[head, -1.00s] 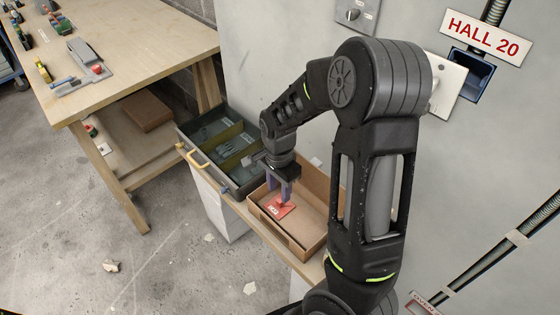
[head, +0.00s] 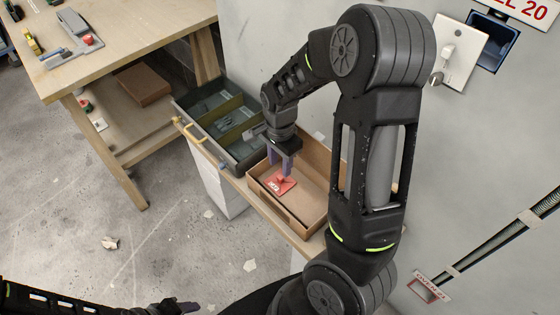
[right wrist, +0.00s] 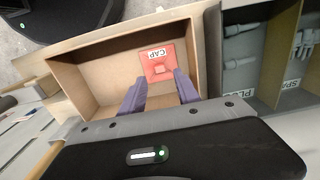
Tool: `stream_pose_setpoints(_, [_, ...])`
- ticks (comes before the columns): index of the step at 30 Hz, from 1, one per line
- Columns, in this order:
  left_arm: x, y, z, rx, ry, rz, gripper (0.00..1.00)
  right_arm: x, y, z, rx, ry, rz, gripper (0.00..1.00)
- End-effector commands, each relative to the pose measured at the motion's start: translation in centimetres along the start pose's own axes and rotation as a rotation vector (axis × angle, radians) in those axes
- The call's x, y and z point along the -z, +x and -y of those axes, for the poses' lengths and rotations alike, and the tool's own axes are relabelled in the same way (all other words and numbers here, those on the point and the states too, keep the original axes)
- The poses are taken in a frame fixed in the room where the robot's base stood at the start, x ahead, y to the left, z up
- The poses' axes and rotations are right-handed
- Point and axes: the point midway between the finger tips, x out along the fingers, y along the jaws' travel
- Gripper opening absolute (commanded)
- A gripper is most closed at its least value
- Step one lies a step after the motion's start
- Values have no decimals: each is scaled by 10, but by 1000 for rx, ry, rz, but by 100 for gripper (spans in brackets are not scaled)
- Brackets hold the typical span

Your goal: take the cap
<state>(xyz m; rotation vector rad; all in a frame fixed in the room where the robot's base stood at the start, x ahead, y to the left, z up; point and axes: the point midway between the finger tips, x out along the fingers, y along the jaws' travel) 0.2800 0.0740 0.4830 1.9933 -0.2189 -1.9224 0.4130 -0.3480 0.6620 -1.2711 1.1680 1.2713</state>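The cap is a flat red square piece with a small raised grip and a white CAP label. It lies in a shallow cardboard box (head: 309,213), where the cap (head: 284,186) shows below my right gripper (head: 281,173). In the right wrist view the cap (right wrist: 158,66) lies beyond the fingertips of the right gripper (right wrist: 157,84), which are spread with nothing between them. My left gripper (head: 186,308) shows at the bottom edge, partly cut off, and its opening is unclear.
A dark sectioned drawer bin (head: 232,165) with labelled grey parts stands beside the box. A wooden workbench (head: 130,55) holding tools stands at the upper left. A wall with a blue socket (head: 493,42) is on the right. The concrete floor at the left is mostly clear.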

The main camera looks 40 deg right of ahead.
Motion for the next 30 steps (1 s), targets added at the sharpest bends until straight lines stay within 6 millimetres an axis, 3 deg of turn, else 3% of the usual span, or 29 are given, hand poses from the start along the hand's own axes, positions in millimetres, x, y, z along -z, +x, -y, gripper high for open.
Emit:
stream_pose_setpoints(1, [0,12,5,0,0,0,53,0,14,0,-1,0,0,38])
stream_pose_setpoints(6, [0,32,12,0,0,0,53,0,35,0,0,0,0,38])
stream_pose_setpoints(12, [0,42,16,0,0,0,53,0,52,0,-1,-1,0,38])
stream_pose_setpoints(27, [0,46,18,0,0,0,53,0,60,0,0,-1,0,38])
stream_pose_setpoints(30, [0,46,18,0,0,0,53,0,60,0,0,-1,0,32])
